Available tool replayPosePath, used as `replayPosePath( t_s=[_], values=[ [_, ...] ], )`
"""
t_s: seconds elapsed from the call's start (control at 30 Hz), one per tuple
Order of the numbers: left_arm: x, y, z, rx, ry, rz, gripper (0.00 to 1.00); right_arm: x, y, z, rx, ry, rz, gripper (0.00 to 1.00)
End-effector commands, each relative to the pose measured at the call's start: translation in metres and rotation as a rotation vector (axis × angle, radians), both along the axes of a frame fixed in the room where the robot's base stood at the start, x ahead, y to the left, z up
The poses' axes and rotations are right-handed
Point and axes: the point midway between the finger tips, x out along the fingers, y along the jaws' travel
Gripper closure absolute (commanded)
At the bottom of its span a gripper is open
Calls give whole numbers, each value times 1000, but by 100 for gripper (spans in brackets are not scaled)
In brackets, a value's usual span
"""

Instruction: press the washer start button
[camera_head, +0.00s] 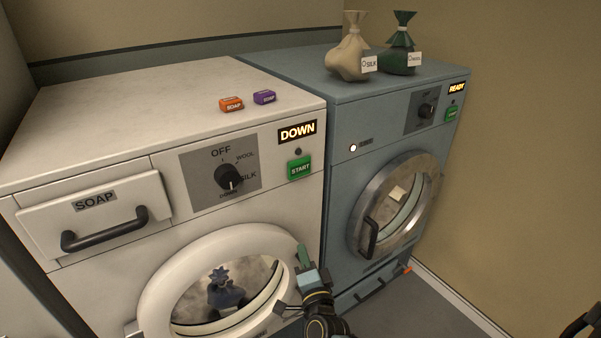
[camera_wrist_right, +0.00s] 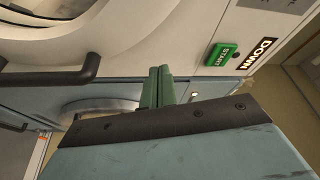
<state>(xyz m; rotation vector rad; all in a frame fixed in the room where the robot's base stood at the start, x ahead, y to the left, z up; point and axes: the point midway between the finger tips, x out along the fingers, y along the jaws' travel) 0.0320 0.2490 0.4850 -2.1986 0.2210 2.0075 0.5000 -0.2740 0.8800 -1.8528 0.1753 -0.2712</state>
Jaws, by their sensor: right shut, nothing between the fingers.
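The white washer (camera_head: 100,125) stands at the left, with a lit DOWN display (camera_head: 297,132). Its green START button (camera_head: 299,168) is below the display, and the button also shows in the right wrist view (camera_wrist_right: 221,55). The dial (camera_head: 229,177) is left of the button; its pointer is towards the lower part of its scale. The round door (camera_head: 165,283) looks closed, with a dark blue bag (camera_head: 224,290) seen through the glass. My right gripper (camera_head: 304,254) is shut and empty, below the button and in front of the door's right rim. Its green fingers are together in the wrist view (camera_wrist_right: 158,73), apart from the button.
A blue-grey machine (camera_head: 345,120) stands to the right, with a READY display (camera_head: 457,87) and its own green button (camera_head: 452,113). Orange (camera_head: 231,104) and purple (camera_head: 264,97) soap blocks lie on the washer. Beige (camera_head: 350,55) and green (camera_head: 400,55) bags stand on the other machine.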

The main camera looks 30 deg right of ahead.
Motion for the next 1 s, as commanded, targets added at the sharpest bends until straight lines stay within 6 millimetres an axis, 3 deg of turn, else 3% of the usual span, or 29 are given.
replayPosePath(
  t_s=[0.03,0.1,0.2,0.33,0.47,0.77,1.0],
  values=[
    [0,0,-1,0,0,0,64,6,-10,32,70,-101,-41,100],
    [0,0,-2,0,-1,0,64,9,-25,69,163,-226,-88,100],
    [1,0,-3,0,-1,0,64,7,-43,110,269,-375,-137,100],
    [1,0,-4,0,-1,0,64,2,-57,142,359,-497,-172,100],
    [1,0,-4,0,-1,0,64,-1,-63,154,395,-545,-185,100],
    [1,0,-4,0,-2,0,64,-1,-63,154,395,-546,-185,100],
    [1,0,-11,0,-2,0,64,14,-62,152,393,-547,-185,100]
  ],
)
